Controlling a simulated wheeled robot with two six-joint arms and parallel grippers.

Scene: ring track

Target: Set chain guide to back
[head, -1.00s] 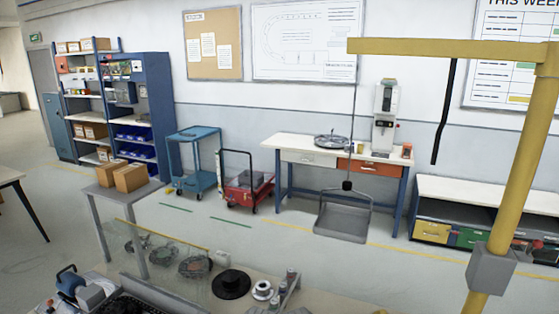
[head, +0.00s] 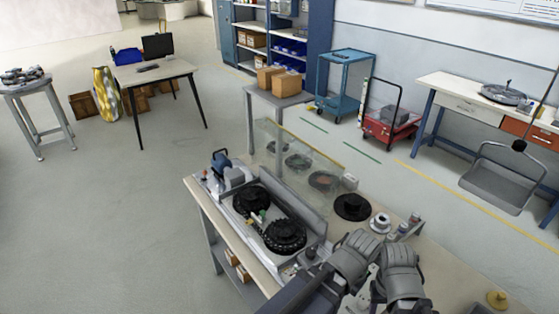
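A chain drive sits in a light grey tray (head: 312,232) on the workbench. It has two dark toothed wheels, a rear one (head: 251,200) and a front one (head: 285,236), with a black chain. Small parts with green, white and red colours (head: 258,217) lie between the wheels. I cannot tell which of them is the chain guide or how it is set. Grey jointed links, apparently my arms, reach over the bench at the lower right. I cannot make out either gripper's fingers.
A clear panel (head: 295,155) stands behind the tray. A blue-handled device (head: 222,165) is at the bench's left end. A black disc (head: 352,207) and a white spool (head: 380,222) lie right of the tray. Open floor is left of the bench.

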